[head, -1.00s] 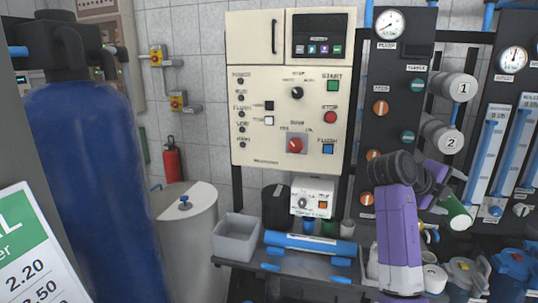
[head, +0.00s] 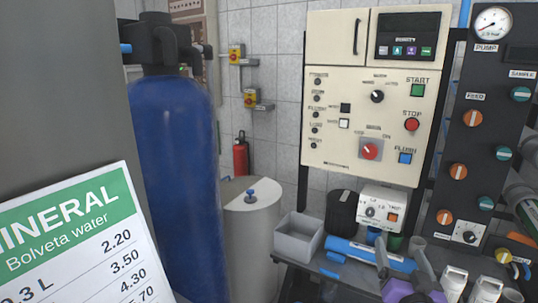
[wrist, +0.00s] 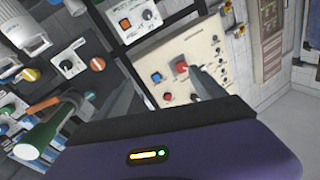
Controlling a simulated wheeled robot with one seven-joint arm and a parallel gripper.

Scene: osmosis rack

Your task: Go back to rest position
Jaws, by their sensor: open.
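My gripper (wrist: 165,77) shows in the wrist view with its two grey fingers spread apart and nothing between them. Beyond the fingers is the cream control panel (wrist: 190,65) with its red knob, seen at a tilt. In the head view, purple and dark parts of my arm show low at the right, over the bench area; the fingers cannot be made out there. The cream control panel (head: 370,100) stands upright on the wall side in the head view, apart from my arm.
A blue tank (head: 180,180) and a price sign (head: 80,240) stand at the left. A grey bin (head: 299,238) and a blue cylinder (head: 370,255) are on the bench. The dark valve panel (head: 480,130) is at the right.

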